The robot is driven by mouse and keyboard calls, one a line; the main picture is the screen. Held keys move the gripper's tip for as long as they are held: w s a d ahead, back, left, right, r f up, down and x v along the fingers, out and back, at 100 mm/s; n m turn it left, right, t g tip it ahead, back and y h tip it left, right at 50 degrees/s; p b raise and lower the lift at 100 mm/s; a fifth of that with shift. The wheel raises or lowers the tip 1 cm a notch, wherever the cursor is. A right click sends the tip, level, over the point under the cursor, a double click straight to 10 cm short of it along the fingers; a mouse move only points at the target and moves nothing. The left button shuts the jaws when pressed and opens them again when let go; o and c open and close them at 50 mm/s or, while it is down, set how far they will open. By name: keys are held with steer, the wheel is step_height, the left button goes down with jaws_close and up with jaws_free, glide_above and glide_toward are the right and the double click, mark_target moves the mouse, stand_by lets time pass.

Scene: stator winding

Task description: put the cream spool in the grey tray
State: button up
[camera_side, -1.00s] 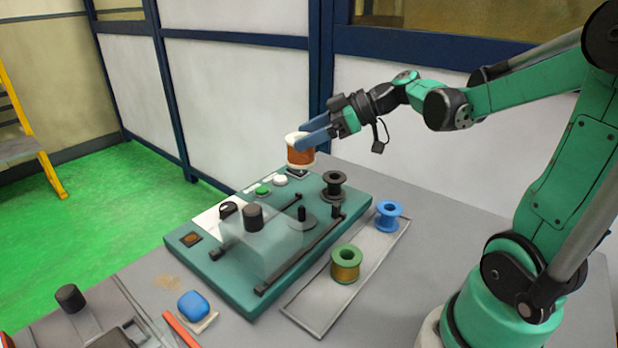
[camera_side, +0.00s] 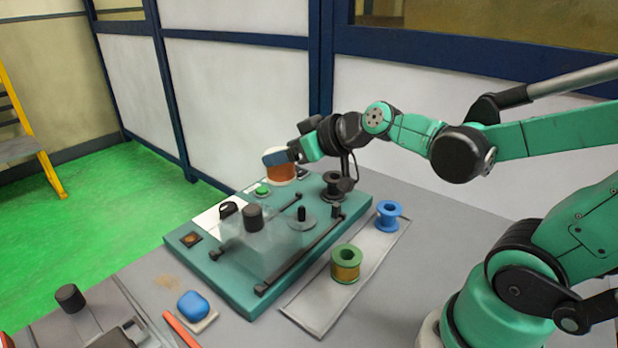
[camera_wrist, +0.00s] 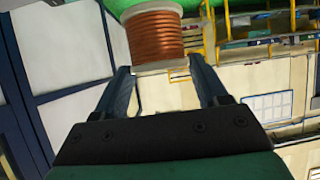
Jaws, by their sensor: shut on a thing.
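The cream spool (camera_side: 281,174), wound with copper-coloured wire, is between the fingers of my gripper (camera_side: 273,157) in the side view. My gripper is shut on it. It is held over the back of the teal winding machine; one finger hides part of it. In the wrist view the spool (camera_wrist: 155,36) shows at the top, at the ends of the two fingers of my gripper (camera_wrist: 160,68). The grey tray (camera_side: 313,299) lies flat on the table to the right of the machine. It bears a green spool (camera_side: 346,264) and a blue spool (camera_side: 389,216).
The teal machine (camera_side: 238,294) has a clear cover, dark rails and buttons. A black spool (camera_side: 335,185) stands at its back right, under my wrist. A blue lidded item (camera_side: 193,305) lies at the front left. The tray's front end is bare.

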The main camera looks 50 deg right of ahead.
steer(key=w+a+r+n+g+y, duration=0.15)
steer(key=a+n+y, duration=0.25)
steer(key=a, duration=0.8)
steer(key=a+r+n+g+y, duration=0.2)
steer(key=a+n+y, duration=0.15)
steer(key=a, duration=0.95)
steer(key=s+a+r+n+g+y, duration=0.2)
steer(key=s+a+n+g+y, duration=0.4)
steer(key=s+a, duration=1.55)
steer(key=shift+w+a+f+n+g+h, duration=0.15)
steer(key=shift+a+f+n+h, duration=0.2)
steer(key=shift+f, duration=3)
steer(key=shift+w+a+f+n+g+h, duration=0.1)
steer(key=shift+a+f+n+g+h, duration=0.2)
steer(key=shift+f, duration=3.1)
steer(key=shift+w+a+f+n+h, duration=0.1)
steer(key=shift+a+f+n+h, duration=0.3)
steer(key=shift+f, duration=2.95)
steer(key=shift+d+f, duration=0.1)
